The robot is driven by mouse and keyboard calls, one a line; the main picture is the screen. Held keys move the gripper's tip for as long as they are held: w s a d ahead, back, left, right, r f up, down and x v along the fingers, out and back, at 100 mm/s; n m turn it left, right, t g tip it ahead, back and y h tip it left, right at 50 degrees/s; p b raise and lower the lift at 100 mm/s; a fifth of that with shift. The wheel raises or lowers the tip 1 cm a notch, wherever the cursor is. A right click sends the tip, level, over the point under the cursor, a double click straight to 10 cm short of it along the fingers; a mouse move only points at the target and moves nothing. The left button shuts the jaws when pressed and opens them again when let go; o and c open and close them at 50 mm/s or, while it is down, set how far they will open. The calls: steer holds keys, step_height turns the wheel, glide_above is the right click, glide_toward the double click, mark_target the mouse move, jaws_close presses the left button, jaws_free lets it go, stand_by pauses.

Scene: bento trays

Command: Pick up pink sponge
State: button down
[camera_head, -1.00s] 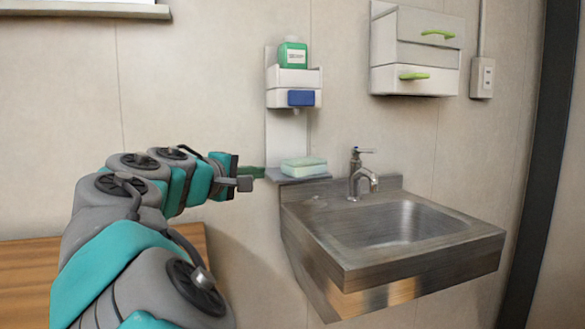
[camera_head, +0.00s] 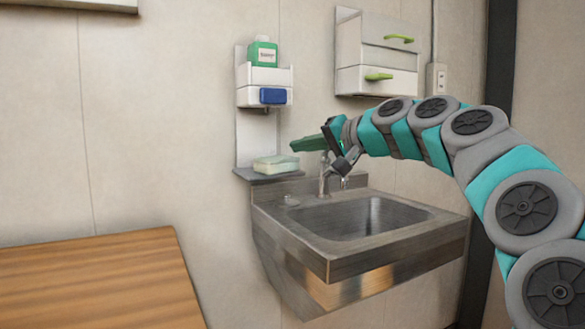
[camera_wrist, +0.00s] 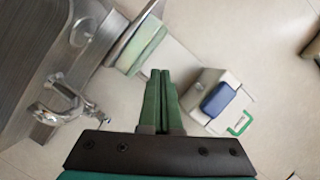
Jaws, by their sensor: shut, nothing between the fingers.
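The only sponge in view (camera_head: 276,164) looks pale green and whitish; I see no pink one. It lies flat on the small grey shelf (camera_head: 262,177) left of the tap. It also shows in the wrist view (camera_wrist: 147,48), left of and beyond my fingertips. My gripper (camera_head: 293,145) appears just right of and slightly above the sponge in the head view. Its green fingers (camera_wrist: 160,73) are together in the wrist view, with nothing between them. The sponge is outside the fingers.
The tap (camera_head: 325,180) and steel sink (camera_head: 300,240) are below my gripper. A drawer unit (camera_head: 376,60) hangs at right. A wooden table (camera_head: 95,275) stands at left.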

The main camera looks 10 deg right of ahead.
mark_target(299, 170)
steer(key=w+d+f+m+y, duration=0.25)
steer(key=d+f+m, duration=0.25)
steer(key=d, duration=0.3)
steer(key=x, duration=0.9)
steer(key=shift+w+a+r+y, duration=0.15)
steer(key=shift+a+r+y, duration=0.05)
steer(key=shift+r+y, duration=0.2)
steer(key=shift+s+a+b, duration=0.2)
steer(key=shift+s+b, duration=0.05)
steer(key=shift+s, duration=0.3)
steer(key=shift+s+a+b, duration=0.2)
steer(key=shift+s+a, duration=0.05)
steer(key=shift+s, duration=0.3)
